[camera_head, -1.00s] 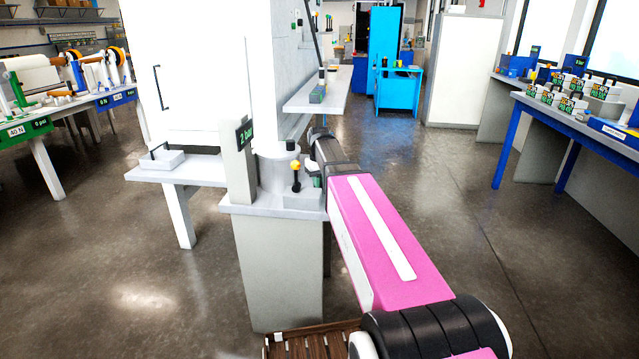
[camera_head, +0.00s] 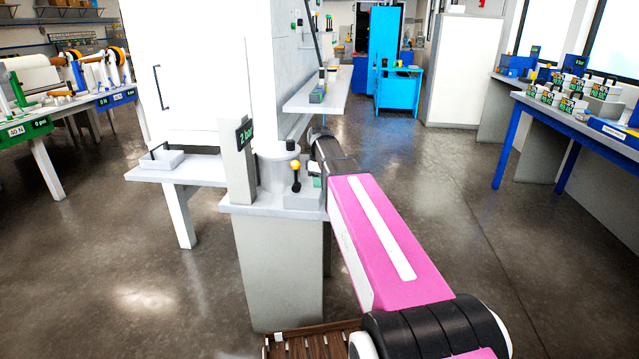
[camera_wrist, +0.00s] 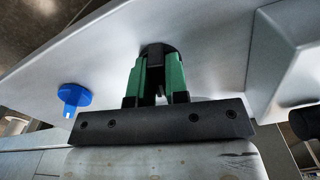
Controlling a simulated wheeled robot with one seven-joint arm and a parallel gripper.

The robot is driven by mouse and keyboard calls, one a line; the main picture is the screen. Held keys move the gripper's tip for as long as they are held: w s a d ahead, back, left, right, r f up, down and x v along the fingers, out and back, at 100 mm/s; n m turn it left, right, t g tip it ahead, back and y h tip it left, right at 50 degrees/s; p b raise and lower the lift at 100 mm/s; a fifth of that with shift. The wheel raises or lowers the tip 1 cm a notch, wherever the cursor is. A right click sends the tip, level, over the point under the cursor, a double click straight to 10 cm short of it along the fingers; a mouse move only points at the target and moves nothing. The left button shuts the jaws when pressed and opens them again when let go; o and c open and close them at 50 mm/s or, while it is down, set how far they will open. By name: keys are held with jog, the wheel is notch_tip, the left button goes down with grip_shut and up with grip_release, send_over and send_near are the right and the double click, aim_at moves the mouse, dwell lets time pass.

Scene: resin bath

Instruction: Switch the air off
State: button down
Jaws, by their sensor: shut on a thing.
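A grey stand (camera_head: 284,270) in the middle of the head view carries a sign reading 2 bar (camera_head: 244,133), a grey cylinder (camera_head: 275,170) with a black knob above it, and a dark lever with a yellow ball (camera_head: 296,166). My gripper (camera_wrist: 157,62) shows green fingers in the wrist view, closed around a round black knob (camera_wrist: 157,47) at the pale surface. Most of that knob is hidden between the fingers. In the head view my gripper (camera_head: 316,181) is at the stand's right side, mostly covered by my arm.
A blue knob (camera_wrist: 74,96) sits left of my gripper in the wrist view. A side table with a small tray (camera_head: 162,160) stands left of the stand. A blue-legged bench (camera_head: 560,125) is at the right. The floor between them is open.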

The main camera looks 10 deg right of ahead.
jog(key=shift+n, duration=1.2)
jog(key=c, duration=1.1)
grip_release()
jog(key=shift+r, duration=0.1)
notch_tip(320, 180, up, 11)
jog(key=shift+f, duration=0.2)
jog(key=shift+s, duration=0.1)
